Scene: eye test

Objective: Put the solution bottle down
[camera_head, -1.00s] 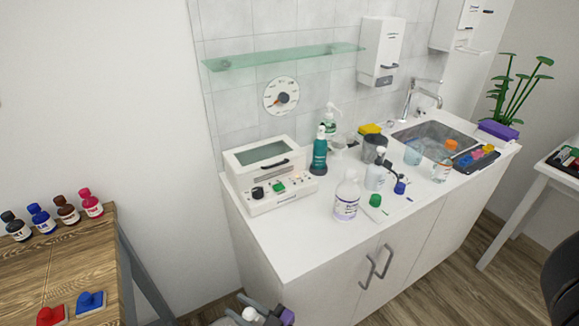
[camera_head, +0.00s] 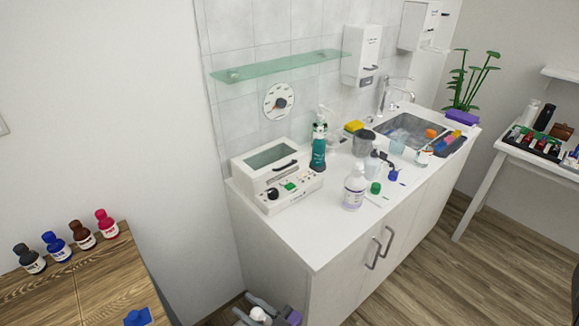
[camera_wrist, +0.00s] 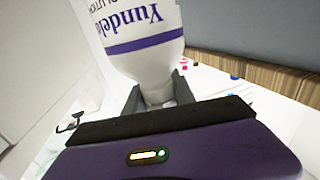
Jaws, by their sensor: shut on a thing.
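The solution bottle (camera_wrist: 140,25) is white with a purple band and purple lettering, and it fills the top of the wrist view with its lettering upside down. My gripper (camera_wrist: 158,95) is shut on its narrow neck, one dark finger on each side. In the head view my gripper (camera_head: 268,312) is at the bottom edge, in front of the counter's left end and below its top. A small white part of the bottle (camera_head: 257,314) shows there; the rest is cut off or hidden.
The white counter (camera_head: 300,235) has bare room at its front left. A similar white bottle (camera_head: 354,187), a green cap (camera_head: 376,188), a control box (camera_head: 290,190) and a teal bottle (camera_head: 318,150) stand behind. A wooden table (camera_head: 100,275) with several small bottles is at left.

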